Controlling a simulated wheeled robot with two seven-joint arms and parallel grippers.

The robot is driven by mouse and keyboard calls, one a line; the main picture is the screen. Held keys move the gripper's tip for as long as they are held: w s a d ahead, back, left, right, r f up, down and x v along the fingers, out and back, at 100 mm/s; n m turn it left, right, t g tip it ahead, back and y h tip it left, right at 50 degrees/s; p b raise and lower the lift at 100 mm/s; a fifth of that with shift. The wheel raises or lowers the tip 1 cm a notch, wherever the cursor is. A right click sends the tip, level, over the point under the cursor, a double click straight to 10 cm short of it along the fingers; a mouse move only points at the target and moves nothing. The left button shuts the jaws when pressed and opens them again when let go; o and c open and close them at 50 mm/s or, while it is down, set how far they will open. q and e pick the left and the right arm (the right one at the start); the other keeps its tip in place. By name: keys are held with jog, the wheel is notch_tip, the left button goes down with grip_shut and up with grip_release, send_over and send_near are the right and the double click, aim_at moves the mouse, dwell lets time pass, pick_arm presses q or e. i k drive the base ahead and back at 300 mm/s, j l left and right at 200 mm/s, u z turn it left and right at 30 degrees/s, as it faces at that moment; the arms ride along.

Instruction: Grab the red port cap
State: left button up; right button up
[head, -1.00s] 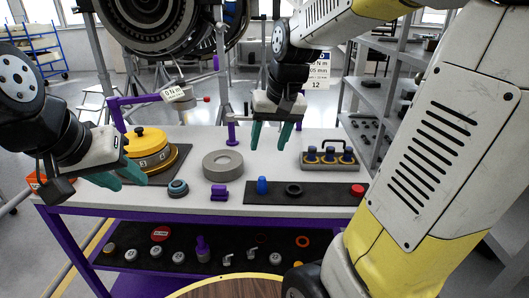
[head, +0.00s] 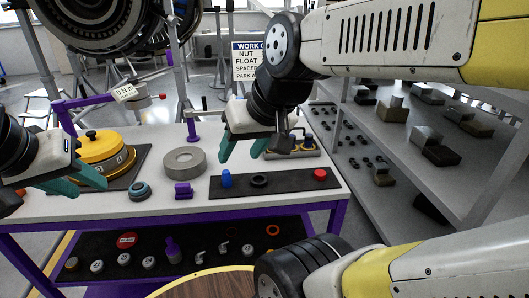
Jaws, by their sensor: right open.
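The red port cap (head: 320,174) sits on the right end of a dark mat (head: 290,183) on the white table. A blue cap (head: 226,178) and a black ring (head: 259,180) stand on the same mat, to its left. My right gripper (head: 240,153) is open and empty, with teal fingers pointing down. It appears above the table behind the blue cap, to the left of the red cap and apart from it. My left gripper (head: 80,182) has its fingers apart and empty, at the table's left side near the yellow round part.
A small fixture (head: 300,147) sits behind the mat. Shelves (head: 440,165) with metal parts stand at the right. A lower shelf holds several small parts.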

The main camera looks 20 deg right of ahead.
aim_at(320, 174)
jog(key=z, duration=1.45)
jog(key=i+j+u, duration=0.3)
